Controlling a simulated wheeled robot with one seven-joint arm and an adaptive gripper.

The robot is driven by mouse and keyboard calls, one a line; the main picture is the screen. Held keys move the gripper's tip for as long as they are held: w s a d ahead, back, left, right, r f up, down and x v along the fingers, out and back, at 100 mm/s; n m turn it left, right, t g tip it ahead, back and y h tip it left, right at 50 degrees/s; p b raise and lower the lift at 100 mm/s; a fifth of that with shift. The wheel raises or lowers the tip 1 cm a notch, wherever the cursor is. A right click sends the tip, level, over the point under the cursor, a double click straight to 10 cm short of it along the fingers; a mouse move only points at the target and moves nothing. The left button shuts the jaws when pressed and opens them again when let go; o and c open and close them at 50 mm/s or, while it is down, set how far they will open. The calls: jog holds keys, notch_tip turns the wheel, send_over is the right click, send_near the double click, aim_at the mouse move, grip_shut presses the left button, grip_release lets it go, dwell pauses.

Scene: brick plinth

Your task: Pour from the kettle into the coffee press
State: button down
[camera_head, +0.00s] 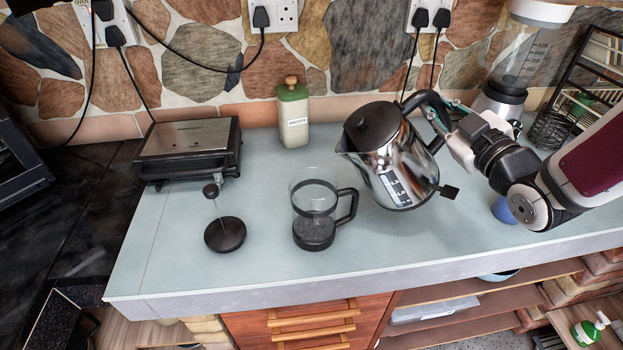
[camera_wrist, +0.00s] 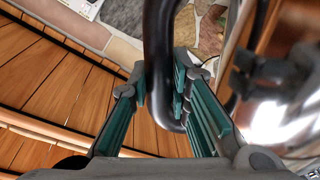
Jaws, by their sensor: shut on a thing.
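The kettle (camera_head: 396,165) is shiny steel with a black lid and black handle. It is held above the counter, tilted a little with its spout to the left. My gripper (camera_head: 449,118) is shut on the kettle's handle; the wrist view shows the black handle (camera_wrist: 160,60) between the green finger pads (camera_wrist: 165,100). The coffee press (camera_head: 315,205) is a clear glass jug with a black base and handle. It stands upright and open on the counter, left of and below the spout. Its black lid with plunger (camera_head: 225,234) lies apart on the counter to the left.
A grill (camera_head: 188,149) stands at the back left and a green-lidded canister (camera_head: 293,117) behind the press. A blender (camera_head: 508,70) and a dark rack (camera_head: 580,85) stand at the back right. The counter's front edge (camera_head: 380,272) is clear.

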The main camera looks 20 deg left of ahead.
aim_at(421, 100)
jog(key=shift+s+a+r+n, duration=0.25)
jog(key=shift+a+r+n, duration=0.05)
jog(key=shift+r, duration=0.4)
jog(key=shift+s+a+f+n+p, duration=0.25)
jog(key=shift+s+a+n+p, duration=0.05)
jog(key=shift+a+n, duration=0.35)
jog(key=shift+s+a+n, duration=0.15)
jog(key=shift+s+n, duration=0.05)
jog(key=shift+n, duration=0.15)
jog(key=shift+s+a+r+p, duration=0.25)
jog(key=shift+s+r+p, duration=0.05)
jog(key=shift+p, duration=0.1)
jog(key=shift+s+a+r+n, duration=0.1)
jog(key=shift+n, duration=0.3)
jog(key=shift+s+a+r+n+p, duration=0.15)
jog(key=shift+a+n+p, duration=0.1)
jog(key=shift+n+p, duration=0.15)
